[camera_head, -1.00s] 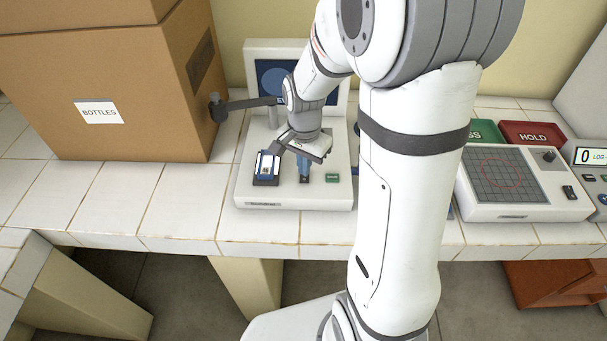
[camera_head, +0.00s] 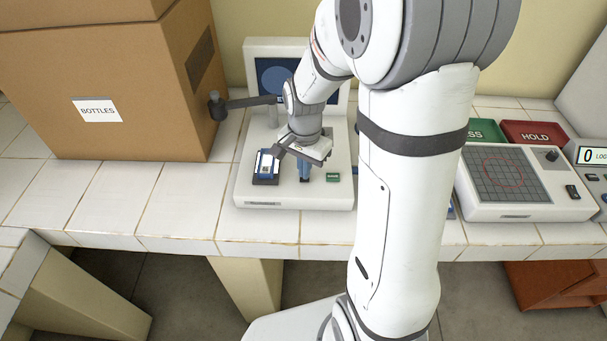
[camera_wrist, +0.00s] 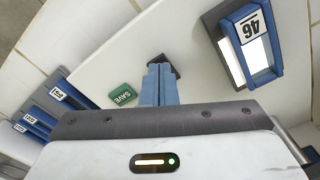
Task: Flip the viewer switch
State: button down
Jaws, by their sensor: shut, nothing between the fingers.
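The viewer (camera_head: 250,190) is a white desktop unit with an upright dark screen (camera_head: 270,76) showing a blue disc. My gripper (camera_head: 305,178) is over the viewer's base, with its blue fingers pointing down and closed together, empty. In the wrist view the fingertips (camera_wrist: 161,68) are at a small dark switch (camera_wrist: 174,66) on the white base and partly hide it. I cannot tell whether they touch it or which way it is set. A green SAVE button (camera_wrist: 123,95) is beside the fingers. A blue holder labelled 46 (camera_wrist: 262,62) sits on a dark lit stage.
A cardboard box marked BOTTLES (camera_head: 130,100) stands left of the viewer. A dark jointed arm (camera_head: 250,102) reaches across beside the screen. To the right are a grid-screen device (camera_head: 520,208) and a red HOLD tray (camera_head: 535,132). Blue labelled items (camera_wrist: 45,112) show in the wrist view.

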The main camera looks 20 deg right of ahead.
jog(key=shift+f, duration=0.35)
jog(key=shift+r+p, duration=2.45)
jog(key=shift+r, duration=1.15)
jog(key=shift+f, duration=0.1)
jog(key=s+r+n+t, duration=0.3)
jog(key=s+r+n, duration=0.6)
jog(key=s, duration=0.5)
notch_tip(320, 180, up, 3)
jog(key=shift+s+f+n, duration=0.1)
jog(key=shift+s+n, duration=0.1)
jog(key=shift+n, duration=0.1)
